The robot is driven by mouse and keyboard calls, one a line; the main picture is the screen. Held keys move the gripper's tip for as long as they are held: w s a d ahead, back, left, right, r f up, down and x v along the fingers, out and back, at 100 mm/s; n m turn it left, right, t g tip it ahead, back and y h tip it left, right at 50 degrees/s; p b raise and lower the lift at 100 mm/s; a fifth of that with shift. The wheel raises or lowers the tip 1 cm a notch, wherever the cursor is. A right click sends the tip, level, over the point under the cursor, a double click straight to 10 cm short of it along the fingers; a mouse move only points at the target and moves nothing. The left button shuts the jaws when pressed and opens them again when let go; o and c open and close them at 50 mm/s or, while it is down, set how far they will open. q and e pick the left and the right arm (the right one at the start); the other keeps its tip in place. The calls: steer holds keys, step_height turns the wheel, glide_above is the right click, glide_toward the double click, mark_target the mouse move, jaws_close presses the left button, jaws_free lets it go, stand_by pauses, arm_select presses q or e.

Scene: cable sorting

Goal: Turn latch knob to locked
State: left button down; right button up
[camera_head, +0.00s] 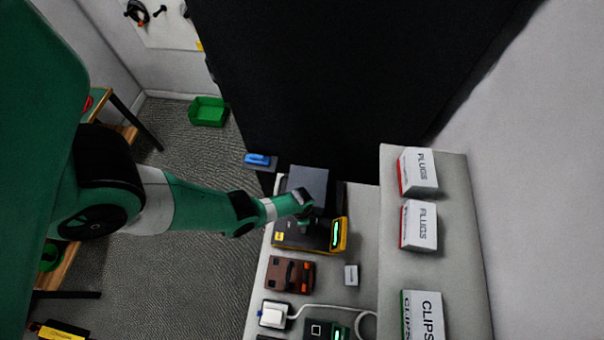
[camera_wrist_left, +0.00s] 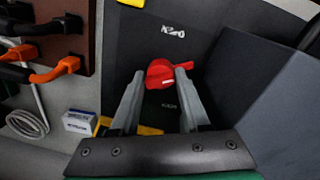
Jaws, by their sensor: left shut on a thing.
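The red latch knob (camera_wrist_left: 168,73) is on a dark panel (camera_wrist_left: 140,40) in the left wrist view. My left gripper (camera_wrist_left: 160,78) is shut on the knob, one finger on each side of it. The knob's pointed end is toward the upper right. A small white label, upside down and seeming to read OPEN, is above the knob; another, too small to read, is below it. In the head view my left gripper (camera_head: 309,214) is over the dark box with yellow edges (camera_head: 290,238), and the knob is hidden. My right gripper is not in view.
A raised grey lid or panel (camera_wrist_left: 265,95) stands right of the knob. A brown block with orange-tipped plugs (camera_head: 290,275), a small white box (camera_head: 351,275) and a white adapter with a cable (camera_head: 273,314) lie nearby. PLUGS boxes (camera_head: 419,225) stand on the right shelf.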

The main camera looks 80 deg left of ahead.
arm_select(q)
steer(key=m, duration=0.6)
steer(key=shift+f+m, duration=0.1)
steer(key=shift+m, duration=0.2)
stand_by(0.4)
steer(key=shift+c, duration=2.2)
jaws_free()
steer(key=shift+w, duration=0.1)
